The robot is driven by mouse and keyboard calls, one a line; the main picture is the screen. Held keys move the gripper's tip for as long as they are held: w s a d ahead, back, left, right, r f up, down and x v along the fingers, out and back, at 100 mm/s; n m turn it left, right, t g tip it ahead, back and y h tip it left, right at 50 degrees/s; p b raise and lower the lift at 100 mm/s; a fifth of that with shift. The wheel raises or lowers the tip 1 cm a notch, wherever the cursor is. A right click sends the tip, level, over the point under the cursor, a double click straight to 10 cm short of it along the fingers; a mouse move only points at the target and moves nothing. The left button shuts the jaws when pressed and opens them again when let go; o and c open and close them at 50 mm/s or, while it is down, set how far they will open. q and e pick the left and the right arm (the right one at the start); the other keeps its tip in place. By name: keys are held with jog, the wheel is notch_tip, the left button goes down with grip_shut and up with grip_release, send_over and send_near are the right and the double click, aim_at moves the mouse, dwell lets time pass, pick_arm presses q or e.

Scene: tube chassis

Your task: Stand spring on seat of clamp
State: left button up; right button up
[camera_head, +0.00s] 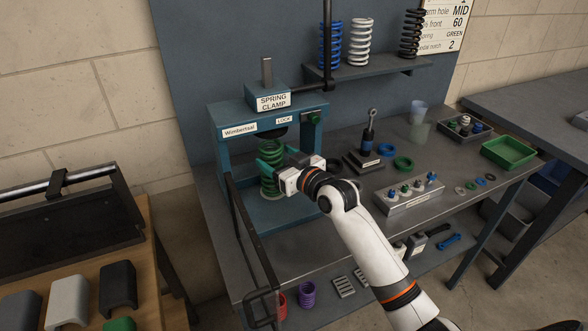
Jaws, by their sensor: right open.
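The spring clamp (223,118) is a teal frame standing on the grey workbench, with a "SPRING CLAMP" label on top. A green coil spring (269,156) stands upright inside the frame, under the dark upper plate. Its lower end is close to the clamp's base (262,215); I cannot tell exactly how it meets the seat. My right gripper (270,176) reaches in from the right at the spring, with its teal fingers apart on either side of it. The right gripper is open. My left gripper is not in view.
A dark barred guard (250,235) stands open at the clamp's front left. Blue, white and black springs stand on the shelf (375,68) behind. A damper (368,135), coloured rings, a metal block with knobs (410,196) and a green tray (508,152) occupy the bench to the right.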

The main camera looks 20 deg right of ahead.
jog(key=v, duration=0.7)
jog(key=shift+s, duration=0.15)
dwell(0.9)
